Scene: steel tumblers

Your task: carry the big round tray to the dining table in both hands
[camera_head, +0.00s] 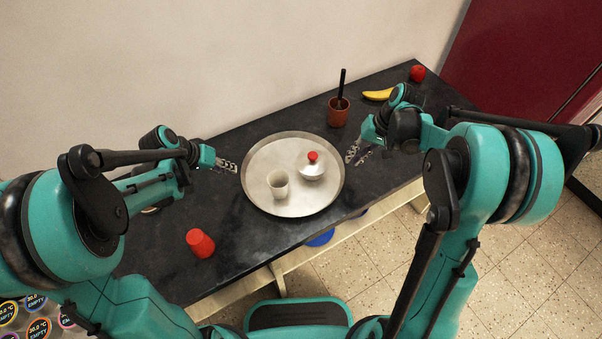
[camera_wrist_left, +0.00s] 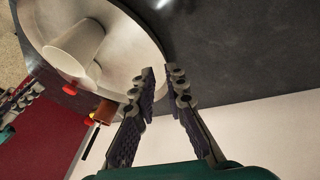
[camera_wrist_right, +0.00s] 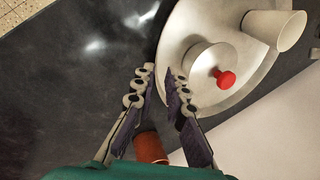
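The big round steel tray (camera_head: 275,155) lies on the dark counter. A pale cup (camera_head: 278,185) and a silver lidded pot (camera_head: 311,172) with a red knob stand on it. My left gripper (camera_head: 235,167) is at the tray's left rim, its fingers apart and empty. In the left wrist view the tray (camera_wrist_left: 128,45) shows just beyond the fingertips. My right gripper (camera_head: 352,155) is at the tray's right rim, fingers apart. In the right wrist view the tray (camera_wrist_right: 190,28) lies beyond its fingertips. Neither gripper visibly holds the rim.
The dark counter (camera_head: 225,225) runs diagonally. A red cup (camera_head: 200,243) is at its near left. A brown pot (camera_head: 338,112) with a dark stick, a banana (camera_head: 377,95) and a red apple (camera_head: 417,73) are at the far end. Tiled floor (camera_head: 400,250) is open at right.

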